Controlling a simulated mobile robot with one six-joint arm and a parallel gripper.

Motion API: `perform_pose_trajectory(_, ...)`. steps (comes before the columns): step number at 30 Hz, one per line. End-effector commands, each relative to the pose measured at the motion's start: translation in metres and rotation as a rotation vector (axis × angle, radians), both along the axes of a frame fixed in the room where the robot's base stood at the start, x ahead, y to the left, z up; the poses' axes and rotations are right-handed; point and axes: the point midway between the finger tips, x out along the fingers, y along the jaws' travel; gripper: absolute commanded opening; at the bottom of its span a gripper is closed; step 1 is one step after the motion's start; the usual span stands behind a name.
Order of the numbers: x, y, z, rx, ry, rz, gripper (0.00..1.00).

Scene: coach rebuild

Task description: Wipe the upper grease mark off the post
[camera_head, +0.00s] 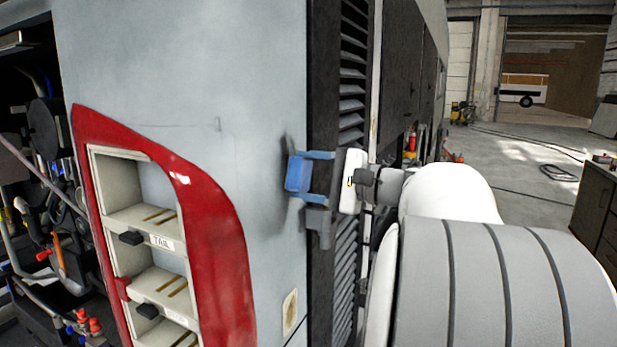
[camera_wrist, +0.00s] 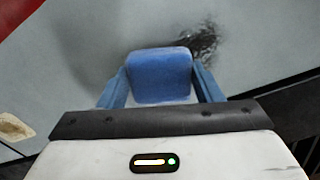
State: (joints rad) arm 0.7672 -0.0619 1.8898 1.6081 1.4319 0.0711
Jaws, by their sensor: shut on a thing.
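My gripper (camera_head: 312,178) is shut on a blue block-like wiping pad (camera_head: 299,174), in front of the coach's pale grey corner panel (camera_head: 245,90), which I take as the post. In the wrist view the blue pad (camera_wrist: 160,75) sits between the two blue fingers of my gripper (camera_wrist: 161,88). A dark, smeary grease mark (camera_wrist: 205,43) shows on the grey surface just beyond the pad's upper right corner, partly hidden by it. Whether the pad touches the panel I cannot tell.
A red lamp housing (camera_head: 217,235) with open pale compartments curves along the panel's left. A black louvred side (camera_head: 350,90) lies right of the corner. A small cream plate (camera_head: 290,312) is low on the panel. Open floor (camera_head: 510,165) and a dark cabinet (camera_head: 598,205) lie farther right.

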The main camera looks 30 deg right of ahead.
Motion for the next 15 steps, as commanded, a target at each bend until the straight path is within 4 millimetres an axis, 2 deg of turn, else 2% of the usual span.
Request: perform_pose_trajectory(15,0.0086,0.0072,-0.0002,0.000,0.000,0.001,0.41)
